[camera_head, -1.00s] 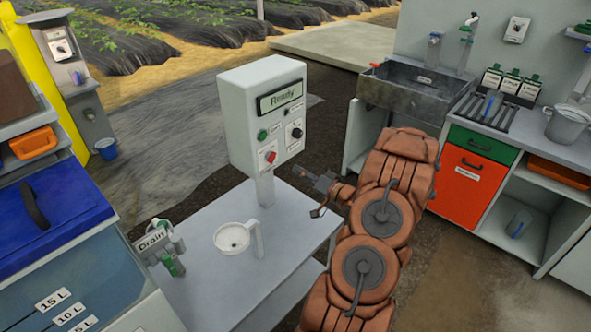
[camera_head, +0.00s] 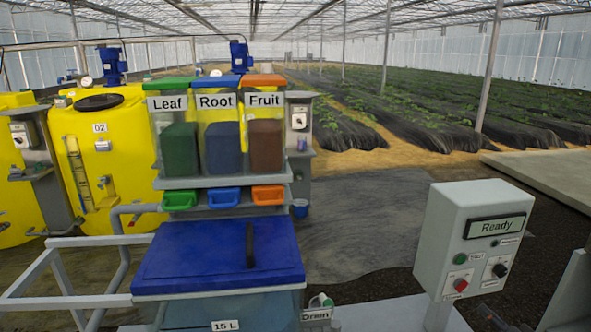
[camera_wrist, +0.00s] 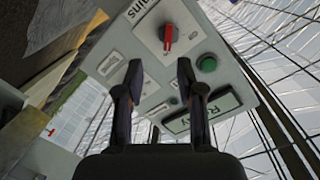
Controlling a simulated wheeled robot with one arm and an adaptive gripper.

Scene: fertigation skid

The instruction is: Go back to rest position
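My gripper (camera_wrist: 159,78) is open and empty in the wrist view, its two dark fingers apart. Beyond the fingers is the grey control box (camera_wrist: 228,75), seen turned around, with a red switch (camera_wrist: 170,36), a green button (camera_wrist: 206,63) and a display (camera_wrist: 203,110). I cannot judge the gap to it exactly, but no contact shows. In the head view the control box (camera_head: 460,215) stands at the lower right and its display (camera_head: 495,227) reads "Ready". Most of my arm is outside the head view.
A blue-lidded tank (camera_head: 195,255) stands in front of a rack with Leaf (camera_head: 179,148), Root (camera_head: 222,146) and Fruit (camera_head: 265,145) containers. A yellow tank (camera_head: 118,150) is at left. Open ground lies behind the box.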

